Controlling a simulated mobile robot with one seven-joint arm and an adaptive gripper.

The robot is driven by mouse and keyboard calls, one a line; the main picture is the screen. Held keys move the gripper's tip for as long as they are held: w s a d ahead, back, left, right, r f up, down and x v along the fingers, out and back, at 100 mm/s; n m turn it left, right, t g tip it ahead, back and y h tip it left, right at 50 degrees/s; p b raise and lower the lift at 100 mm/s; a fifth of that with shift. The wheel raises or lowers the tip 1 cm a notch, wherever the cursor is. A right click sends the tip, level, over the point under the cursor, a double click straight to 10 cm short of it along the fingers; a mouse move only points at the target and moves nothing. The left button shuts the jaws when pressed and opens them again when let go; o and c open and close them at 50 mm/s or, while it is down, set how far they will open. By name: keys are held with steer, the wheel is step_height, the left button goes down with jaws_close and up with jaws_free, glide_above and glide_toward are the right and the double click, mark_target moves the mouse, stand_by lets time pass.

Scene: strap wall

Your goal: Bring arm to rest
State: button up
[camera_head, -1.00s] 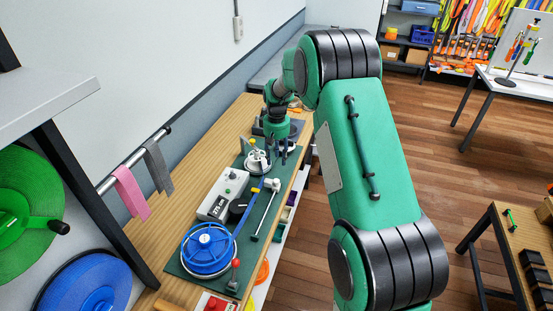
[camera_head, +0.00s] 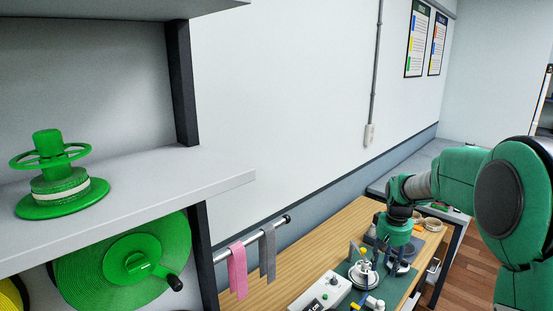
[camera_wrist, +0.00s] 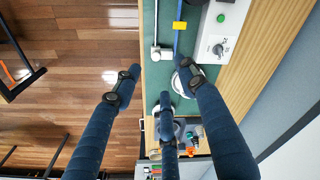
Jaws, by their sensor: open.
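My green arm reaches in from the right of the head view and bends down to my gripper (camera_head: 385,258) over the far part of the workbench (camera_head: 335,245). In the wrist view my gripper (camera_wrist: 160,78) shows three dark blue fingers spread apart, with nothing held between them. They are above the green mat (camera_wrist: 152,95) at the bench edge. A round metal device (camera_head: 363,273) stands close beside the fingers in the head view; in the wrist view one finger partly covers it. I cannot tell whether they touch.
A grey box with a dial (camera_head: 320,291) lies on the bench nearer me. Pink (camera_head: 237,270) and grey straps (camera_head: 267,252) hang from a rail. A shelf (camera_head: 130,200) with green reels fills the left. Wooden floor (camera_wrist: 75,70) lies open beside the bench.

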steer(key=s+a+r+t, duration=0.1)
steer(key=s+a+r, duration=0.4)
steer(key=s+r, duration=0.3)
steer(key=s+a+r+t, duration=0.1)
steer(key=s+a+r, duration=0.4)
steer(key=s, duration=0.4)
steer(key=s+a+t+b, duration=0.1)
steer(key=s+a, duration=0.1)
steer(key=s, duration=0.9)
steer(key=s+a+t, duration=0.1)
steer(key=s+a, duration=0.2)
steer(key=s, duration=0.8)
steer(key=shift+r+b, duration=0.35)
steer(key=shift+b, duration=0.05)
